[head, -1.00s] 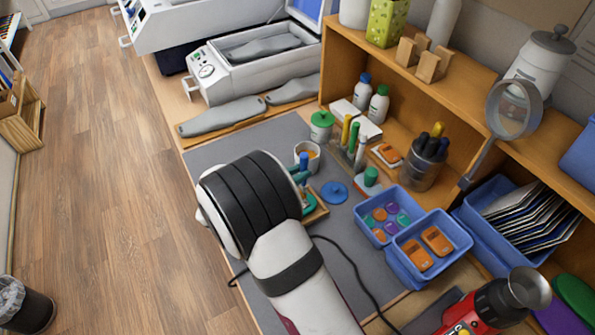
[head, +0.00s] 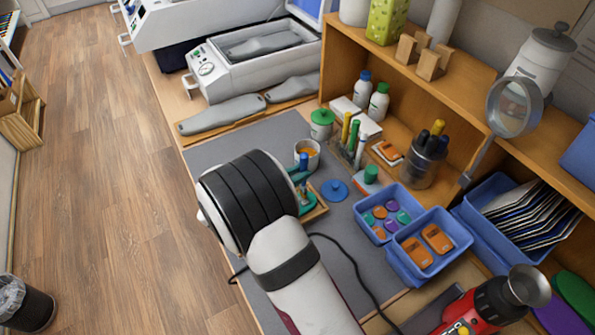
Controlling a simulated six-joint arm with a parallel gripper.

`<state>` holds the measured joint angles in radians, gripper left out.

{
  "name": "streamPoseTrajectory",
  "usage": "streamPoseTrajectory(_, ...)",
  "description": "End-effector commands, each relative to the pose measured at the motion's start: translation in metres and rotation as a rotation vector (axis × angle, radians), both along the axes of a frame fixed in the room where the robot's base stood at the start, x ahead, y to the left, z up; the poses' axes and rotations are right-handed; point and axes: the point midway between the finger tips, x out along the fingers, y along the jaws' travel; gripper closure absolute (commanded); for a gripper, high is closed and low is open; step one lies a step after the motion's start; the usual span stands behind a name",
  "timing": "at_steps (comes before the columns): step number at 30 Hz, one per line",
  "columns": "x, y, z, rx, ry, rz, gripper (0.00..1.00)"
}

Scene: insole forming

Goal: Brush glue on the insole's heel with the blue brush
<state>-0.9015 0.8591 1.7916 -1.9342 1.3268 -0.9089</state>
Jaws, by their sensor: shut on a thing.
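A blue upright handle (head: 303,161), which looks like the blue brush, shows just past my wrist, in front of the cup. My gripper (head: 299,176) is mostly hidden behind my arm; the small part that shows is shut on this handle. The brush's bristle end cannot be made out. A white cup (head: 313,150) with orange-brown contents, perhaps glue, is behind the handle. Two grey insole shapes lie at the back, a longer one (head: 222,115) and another (head: 293,89); one more (head: 262,46) is in the open white machine.
A blue lid (head: 334,190) lies on the grey mat (head: 225,146). Bottles and a pen cup (head: 424,161) stand by the wooden shelf (head: 440,95). Blue bins (head: 432,268) and a red tool (head: 478,312) are at right. The mat's left back is clear.

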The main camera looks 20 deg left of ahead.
Motion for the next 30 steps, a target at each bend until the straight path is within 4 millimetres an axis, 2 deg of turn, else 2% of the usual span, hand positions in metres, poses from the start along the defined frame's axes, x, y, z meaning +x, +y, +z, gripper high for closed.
streamPoseTrajectory(25, -0.0002, 0.0, -0.006, -0.001, 0.0, 0.0, 1.0)
streamPoseTrajectory(30, -0.0058, 0.0059, -0.0062, -0.001, 0.001, 0.003, 1.0)
